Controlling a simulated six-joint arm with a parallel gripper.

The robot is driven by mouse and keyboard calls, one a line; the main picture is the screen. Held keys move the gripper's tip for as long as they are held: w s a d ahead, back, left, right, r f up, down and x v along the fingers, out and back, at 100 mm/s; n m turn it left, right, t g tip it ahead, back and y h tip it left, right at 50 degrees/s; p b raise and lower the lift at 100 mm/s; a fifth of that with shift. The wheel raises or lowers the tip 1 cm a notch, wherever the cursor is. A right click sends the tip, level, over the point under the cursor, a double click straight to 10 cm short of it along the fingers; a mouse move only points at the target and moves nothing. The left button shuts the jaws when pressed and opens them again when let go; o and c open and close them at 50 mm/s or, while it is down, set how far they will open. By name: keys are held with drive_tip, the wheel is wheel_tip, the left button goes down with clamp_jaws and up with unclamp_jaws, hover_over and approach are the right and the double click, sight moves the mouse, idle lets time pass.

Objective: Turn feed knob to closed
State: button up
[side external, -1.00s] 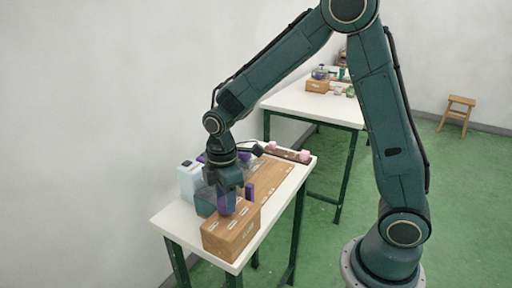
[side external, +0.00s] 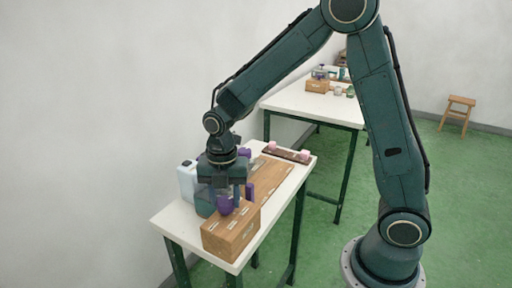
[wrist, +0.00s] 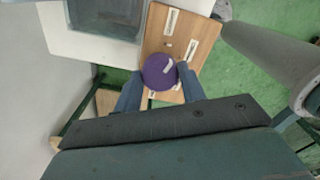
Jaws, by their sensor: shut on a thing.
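The feed knob (wrist: 158,73) is a round purple knob with a white pointer mark, on top of a wooden box (wrist: 192,27). In the wrist view its mark lies toward the upper right of the knob. My gripper (wrist: 161,84) is shut on the knob, with one blue-grey finger on each side. In the side external view the knob (side external: 225,207) shows below my gripper (side external: 226,198), at the box's top. White label plates lie on the box around the knob; their lettering is too small to read.
A pale blue-white jug (side external: 187,182) and a teal bin (side external: 204,201) stand beside the box on the white table (side external: 172,222). A dark strip with pink pieces (side external: 287,153) lies at the far end. A second table (side external: 310,108) and a stool (side external: 458,112) stand behind.

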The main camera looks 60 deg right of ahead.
sight(226, 201)
drive_tip(key=n, duration=0.3)
drive_tip(key=shift+n, duration=0.3)
idle(0.4)
drive_tip(key=o, duration=1)
wheel_tip(226, 201, up, 14)
drive_tip(key=shift+f, duration=0.1)
drive_tip(key=shift+s, duration=0.1)
idle(0.4)
